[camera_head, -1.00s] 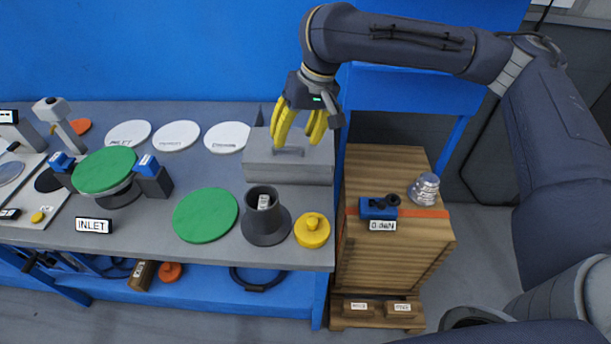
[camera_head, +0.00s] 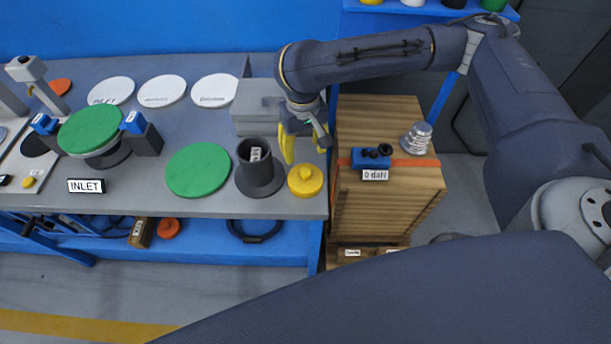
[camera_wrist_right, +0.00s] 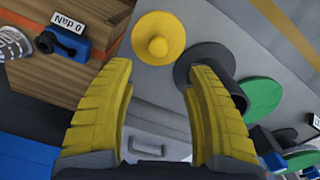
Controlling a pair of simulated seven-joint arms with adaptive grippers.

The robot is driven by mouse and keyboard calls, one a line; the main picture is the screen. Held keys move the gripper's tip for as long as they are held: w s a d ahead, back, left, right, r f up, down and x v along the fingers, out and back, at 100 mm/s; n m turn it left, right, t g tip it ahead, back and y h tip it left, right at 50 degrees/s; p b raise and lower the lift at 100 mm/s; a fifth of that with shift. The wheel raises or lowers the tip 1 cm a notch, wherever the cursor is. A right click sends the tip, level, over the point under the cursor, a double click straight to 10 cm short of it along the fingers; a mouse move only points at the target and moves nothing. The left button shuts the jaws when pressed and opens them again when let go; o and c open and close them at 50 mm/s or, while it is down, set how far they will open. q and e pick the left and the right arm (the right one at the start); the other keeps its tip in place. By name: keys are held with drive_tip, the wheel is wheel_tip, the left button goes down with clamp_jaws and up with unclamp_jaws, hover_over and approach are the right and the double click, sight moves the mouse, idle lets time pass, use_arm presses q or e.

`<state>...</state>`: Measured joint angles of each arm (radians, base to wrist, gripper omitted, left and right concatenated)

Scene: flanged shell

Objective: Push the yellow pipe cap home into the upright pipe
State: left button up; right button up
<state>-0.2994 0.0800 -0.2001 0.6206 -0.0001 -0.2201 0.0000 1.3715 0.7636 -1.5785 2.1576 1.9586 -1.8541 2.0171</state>
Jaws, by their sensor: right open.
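The yellow pipe cap (camera_head: 305,180) lies on the grey bench near its front right corner, knob up. It also shows in the right wrist view (camera_wrist_right: 158,38), beyond my fingertips. The dark grey upright pipe (camera_head: 256,172) stands on its flange just left of the cap, with its top open and a small white label inside. In the right wrist view the pipe (camera_wrist_right: 232,90) is partly hidden by a finger. My right gripper (camera_head: 304,152) is open and empty, with its yellow fingers above the bench just behind the cap. My left gripper is not in view.
A grey lidded box (camera_head: 258,105) stands behind the pipe. A green disc (camera_head: 198,170) lies left of it, with white discs (camera_head: 162,91) farther back. A wooden cabinet (camera_head: 380,105) with a blue gauge (camera_head: 371,158) and a metal weight (camera_head: 417,138) stands right of the bench.

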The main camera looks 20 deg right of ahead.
sight(306, 170)
drive_tip(key=shift+f, duration=2.15)
drive_tip(key=shift+s+d+f, duration=0.1)
drive_tip(key=shift+s+f, duration=0.05)
drive_tip(key=shift+f, duration=0.6)
drive_tip(key=shift+s+d+f, duration=0.1)
drive_tip(key=shift+f, duration=1.75)
drive_tip(key=shift+c, duration=0.4)
clamp_jaws()
